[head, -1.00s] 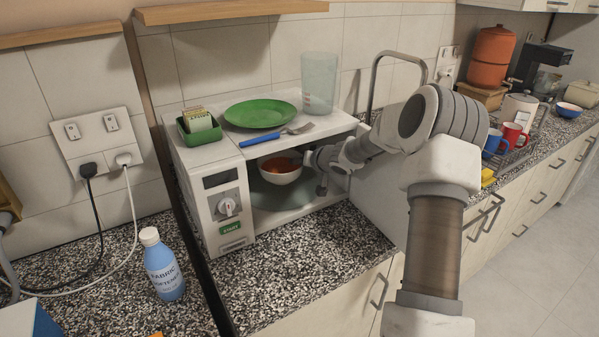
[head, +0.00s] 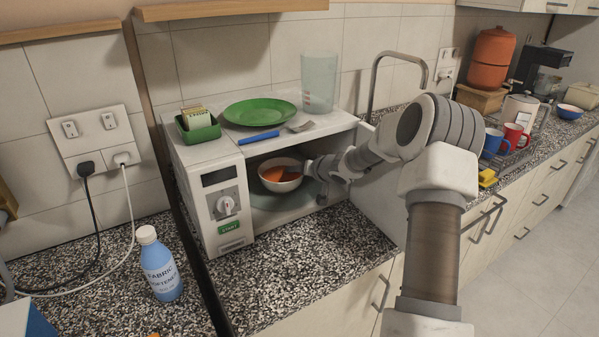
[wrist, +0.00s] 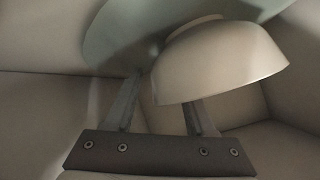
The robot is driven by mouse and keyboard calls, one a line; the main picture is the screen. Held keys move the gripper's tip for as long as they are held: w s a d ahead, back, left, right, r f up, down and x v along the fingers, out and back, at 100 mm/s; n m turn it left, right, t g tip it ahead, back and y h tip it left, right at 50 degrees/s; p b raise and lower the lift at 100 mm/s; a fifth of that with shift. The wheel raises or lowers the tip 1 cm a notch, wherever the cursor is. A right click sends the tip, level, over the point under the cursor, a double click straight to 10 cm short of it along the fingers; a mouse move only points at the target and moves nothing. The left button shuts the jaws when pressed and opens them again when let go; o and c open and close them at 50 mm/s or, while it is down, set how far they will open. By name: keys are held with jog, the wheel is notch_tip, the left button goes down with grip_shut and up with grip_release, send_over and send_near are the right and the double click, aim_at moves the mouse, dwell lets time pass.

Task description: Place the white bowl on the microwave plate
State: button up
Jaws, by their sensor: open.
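The white bowl (head: 283,186), with something orange inside, is in the open microwave (head: 226,200), over the round glass microwave plate (head: 268,208). The bowl looks slightly tilted; I cannot tell whether its base fully rests on the plate. In the wrist view the bowl (wrist: 225,62) overlaps the pale plate (wrist: 112,38). My gripper (head: 308,169) reaches in from the right at the bowl's right rim. In the wrist view my gripper (wrist: 163,90) has its fingers apart. One finger shows beside the bowl; the other's tip is hidden behind the bowl wall.
On the microwave top are a green plate (head: 262,111), a blue-handled fork (head: 262,138), a green box (head: 198,130) and a clear cup (head: 319,82). A fabric softener bottle (head: 159,268) stands on the left counter. The counter front (head: 310,270) is clear.

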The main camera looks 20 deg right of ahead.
jog(key=shift+r, duration=0.15)
jog(key=shift+s+d+r, duration=0.1)
jog(key=shift+s+r, duration=0.1)
jog(key=shift+s, duration=0.05)
jog(key=p+v, duration=0.2)
jog(key=v, duration=0.9)
jog(key=shift+s, duration=0.25)
